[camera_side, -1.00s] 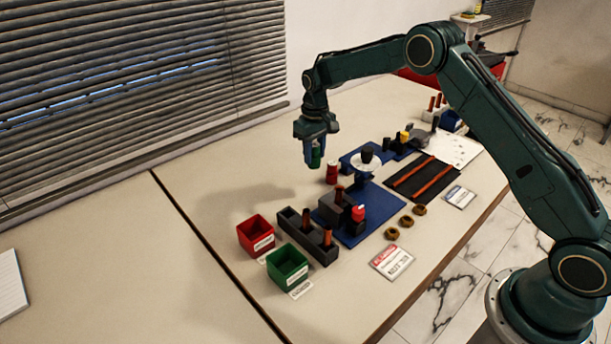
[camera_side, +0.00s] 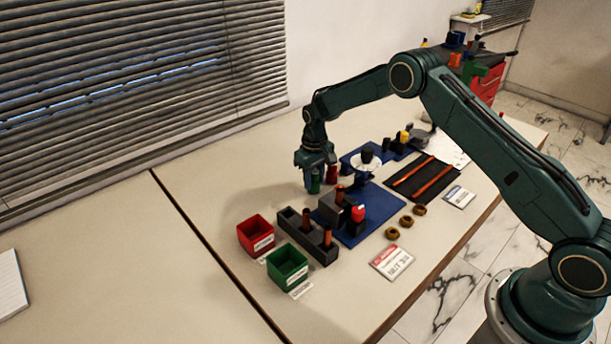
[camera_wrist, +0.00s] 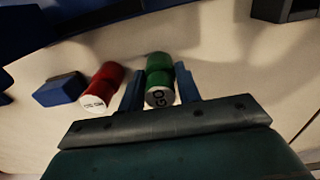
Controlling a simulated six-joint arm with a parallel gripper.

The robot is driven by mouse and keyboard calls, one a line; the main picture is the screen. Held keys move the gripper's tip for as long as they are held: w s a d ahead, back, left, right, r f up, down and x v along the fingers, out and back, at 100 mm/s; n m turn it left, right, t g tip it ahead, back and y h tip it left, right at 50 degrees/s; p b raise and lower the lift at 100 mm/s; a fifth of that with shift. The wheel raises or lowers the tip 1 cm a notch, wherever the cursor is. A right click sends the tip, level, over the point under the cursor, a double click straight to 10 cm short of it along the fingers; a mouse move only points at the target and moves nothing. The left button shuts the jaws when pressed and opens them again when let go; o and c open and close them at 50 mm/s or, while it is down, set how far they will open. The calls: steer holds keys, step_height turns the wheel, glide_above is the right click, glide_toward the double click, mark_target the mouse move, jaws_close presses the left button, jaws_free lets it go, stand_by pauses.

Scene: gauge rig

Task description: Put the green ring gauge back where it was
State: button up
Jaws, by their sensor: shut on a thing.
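The green ring gauge (camera_side: 315,184) is a small green cylinder held between the fingers of my gripper (camera_side: 317,178). In the wrist view the green gauge (camera_wrist: 159,80) shows a pale end face marked "GO", with a blue finger on each side, and my gripper (camera_wrist: 160,92) is shut on it. In the side view it is low over the table, just left of a red gauge (camera_side: 332,174). The red gauge (camera_wrist: 102,88) lies left of it in the wrist view, with a pale marked end. I cannot tell whether the green gauge touches the table.
A dark grey block (camera_side: 329,207) and a blue mat (camera_side: 375,213) are close in front. A red bin (camera_side: 255,235), a green bin (camera_side: 287,264) and a black rack (camera_side: 303,240) stand nearer the front. A blue block (camera_wrist: 60,90) is beside the red gauge. The table behind-left is clear.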

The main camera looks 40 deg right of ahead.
mark_target(314, 171)
steer(key=shift+f, duration=0.25)
steer(key=shift+f, duration=0.15)
steer(key=o, duration=1)
step_height(314, 171, up, 11)
steer(key=shift+r, duration=0.65)
